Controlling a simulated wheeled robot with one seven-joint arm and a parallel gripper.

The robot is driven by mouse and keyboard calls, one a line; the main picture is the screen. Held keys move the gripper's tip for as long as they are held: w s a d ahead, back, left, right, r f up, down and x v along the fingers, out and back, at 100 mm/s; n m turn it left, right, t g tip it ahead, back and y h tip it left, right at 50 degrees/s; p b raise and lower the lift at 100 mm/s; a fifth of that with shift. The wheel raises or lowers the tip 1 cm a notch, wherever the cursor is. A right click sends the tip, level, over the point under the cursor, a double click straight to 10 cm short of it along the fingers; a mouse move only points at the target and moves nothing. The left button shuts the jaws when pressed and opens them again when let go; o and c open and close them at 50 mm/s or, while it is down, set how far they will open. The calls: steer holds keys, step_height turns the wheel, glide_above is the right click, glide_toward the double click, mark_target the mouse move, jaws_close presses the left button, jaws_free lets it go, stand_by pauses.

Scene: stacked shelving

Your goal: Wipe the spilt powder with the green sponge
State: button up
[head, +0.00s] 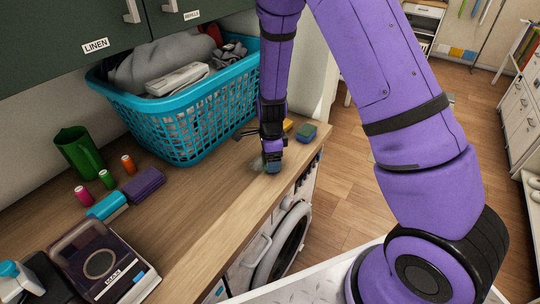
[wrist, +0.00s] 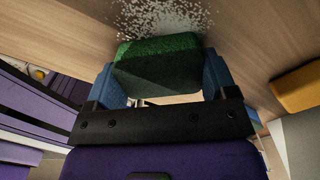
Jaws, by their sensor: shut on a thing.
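The green sponge (wrist: 157,66) is held between the two blue fingers of my gripper (wrist: 160,82) in the wrist view. The spilt powder (wrist: 165,18) is a patch of white grains on the wooden counter, just beyond the sponge's far edge. In the head view my gripper (head: 272,163) is low over the counter near its front edge, and a faint bit of the powder (head: 257,163) shows at its left. The held sponge is mostly hidden by the gripper there. I cannot tell whether it touches the counter.
A teal laundry basket (head: 190,118) stands at the back. A yellow block (head: 288,125) and a blue-green sponge-like block (head: 306,132) lie past my gripper. The counter (head: 205,215) is clear in front.

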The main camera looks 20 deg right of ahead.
steer(key=shift+w+r, duration=0.1)
steer(key=shift+w, duration=0.95)
steer(key=shift+w+a, duration=0.1)
steer(key=shift+w, duration=0.7)
steer(key=shift+s, duration=0.1)
